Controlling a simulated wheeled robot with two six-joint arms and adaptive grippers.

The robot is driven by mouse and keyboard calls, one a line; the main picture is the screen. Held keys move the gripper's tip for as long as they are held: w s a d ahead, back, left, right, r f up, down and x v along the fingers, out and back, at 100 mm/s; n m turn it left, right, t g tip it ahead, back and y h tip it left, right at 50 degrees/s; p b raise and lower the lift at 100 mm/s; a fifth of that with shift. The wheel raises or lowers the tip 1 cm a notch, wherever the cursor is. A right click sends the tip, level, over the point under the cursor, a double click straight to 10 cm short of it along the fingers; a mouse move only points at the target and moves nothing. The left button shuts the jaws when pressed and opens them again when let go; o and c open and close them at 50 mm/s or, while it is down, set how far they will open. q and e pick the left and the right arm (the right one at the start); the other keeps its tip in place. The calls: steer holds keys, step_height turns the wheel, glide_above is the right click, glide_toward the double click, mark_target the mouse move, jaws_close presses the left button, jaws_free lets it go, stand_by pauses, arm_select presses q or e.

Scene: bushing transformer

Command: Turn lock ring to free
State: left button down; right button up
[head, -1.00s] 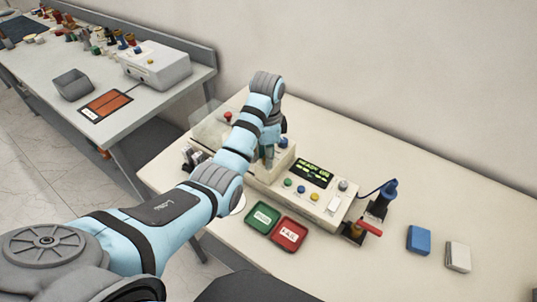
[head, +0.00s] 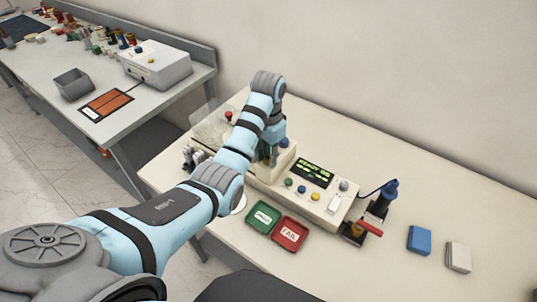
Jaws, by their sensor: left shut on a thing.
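My left arm reaches in from the left over the test bench. My left gripper (head: 270,155) points down at the cream housing (head: 284,163) beside the control panel. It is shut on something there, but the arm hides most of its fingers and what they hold. I cannot make out the lock ring itself or which way it is turned. The control panel has a lit green display (head: 313,170) and several coloured buttons. My right gripper is not in view.
A green tray (head: 263,217) and a red tray (head: 290,233) lie in front of the panel. A device with a red lever (head: 369,228) stands to its right. A blue block (head: 419,239) and a white block (head: 458,256) lie farther right. The front right tabletop is clear.

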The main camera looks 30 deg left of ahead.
arm_select(q)
steer(key=n, duration=0.6)
steer(key=shift+w+r, duration=0.15)
steer(key=n, duration=0.6)
stand_by(0.5)
steer(key=c, duration=1.3)
jaws_free()
steer(key=shift+c, duration=0.2)
